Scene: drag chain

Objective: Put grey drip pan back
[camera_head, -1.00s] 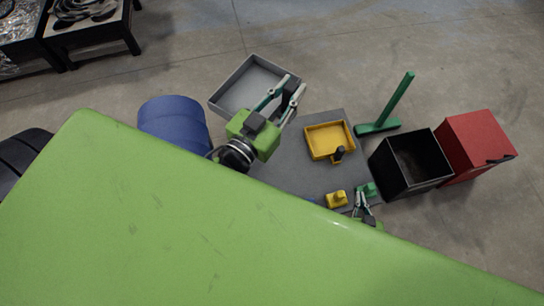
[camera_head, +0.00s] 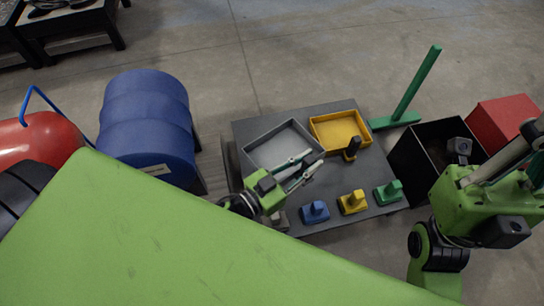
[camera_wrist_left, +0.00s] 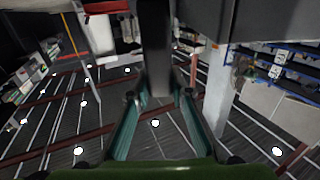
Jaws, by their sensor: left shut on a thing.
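The grey drip pan (camera_head: 268,151) is a shallow rectangular tray over the left back part of the dark grey table in the head view. My left gripper (camera_head: 308,168) is shut on its dark handle at the pan's front right corner. The left wrist view shows the dark handle (camera_wrist_left: 155,50) between the two fingers. I cannot tell whether the pan rests on the table or hangs just above it. My right arm (camera_head: 480,205) is at the right; its fingertips are not clear.
The dark grey table (camera_head: 375,188) carries a yellow pan (camera_head: 336,129) beside the grey one. Blue (camera_head: 314,211), yellow (camera_head: 352,202) and green (camera_head: 388,192) knobbed blocks line its front. A blue barrel (camera_head: 148,120) stands left, a black bin (camera_head: 425,145) and green post (camera_head: 415,85) right.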

